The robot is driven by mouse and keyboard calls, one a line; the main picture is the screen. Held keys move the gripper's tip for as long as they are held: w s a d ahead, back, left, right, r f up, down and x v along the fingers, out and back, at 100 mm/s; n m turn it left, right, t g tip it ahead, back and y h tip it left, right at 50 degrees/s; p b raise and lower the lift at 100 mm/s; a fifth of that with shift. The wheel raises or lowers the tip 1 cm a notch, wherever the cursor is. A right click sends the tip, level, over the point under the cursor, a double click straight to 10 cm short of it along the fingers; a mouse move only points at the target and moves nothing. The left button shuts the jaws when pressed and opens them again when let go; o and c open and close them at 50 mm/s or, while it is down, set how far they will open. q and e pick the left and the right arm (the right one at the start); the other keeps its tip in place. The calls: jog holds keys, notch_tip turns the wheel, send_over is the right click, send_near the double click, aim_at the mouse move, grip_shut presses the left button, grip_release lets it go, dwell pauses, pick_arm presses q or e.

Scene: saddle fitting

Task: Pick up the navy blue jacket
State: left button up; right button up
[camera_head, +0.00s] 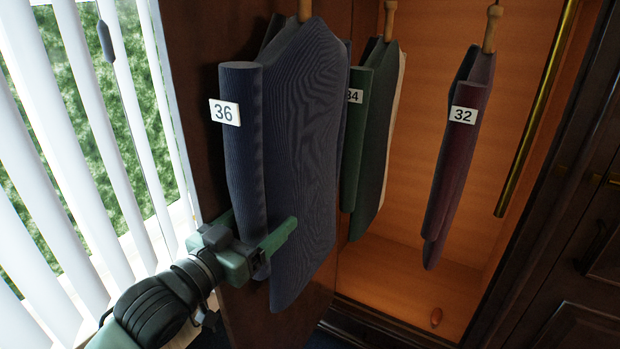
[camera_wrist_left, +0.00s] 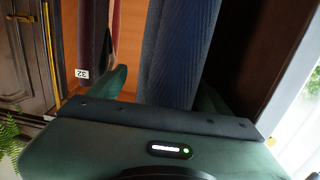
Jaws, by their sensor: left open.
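The navy blue jacket (camera_head: 303,140) hangs in the wardrobe nearest me, with a white tag marked 36 on its sleeve. My left gripper (camera_head: 262,234) is open at the lower part of the jacket, and one finger shows in front of the cloth. In the left wrist view, the navy jacket (camera_wrist_left: 181,50) hangs between the gripper's two green fingers (camera_wrist_left: 165,88). I cannot tell whether the fingers touch the cloth. My right gripper is in neither view.
A green jacket (camera_head: 377,140) tagged 34 hangs just behind the navy one. A maroon jacket (camera_head: 458,160) tagged 32 hangs further right. A brass rod (camera_head: 537,110) stands at the wardrobe's right side. White window blinds (camera_head: 75,130) are on the left.

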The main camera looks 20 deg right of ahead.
pick_arm(q)
jog(key=p+x, duration=0.1)
jog(key=x, duration=0.1)
jog(key=p+x, duration=0.1)
jog(key=x, duration=0.1)
jog(key=r+p+x, duration=0.1)
jog(key=x, duration=0.1)
jog(key=shift+s+d, duration=0.1)
jog(key=shift+d, duration=0.3)
jog(key=shift+w+d+f, duration=0.15)
jog(key=shift+w+d, duration=0.2)
jog(key=shift+d, duration=0.05)
grip_shut()
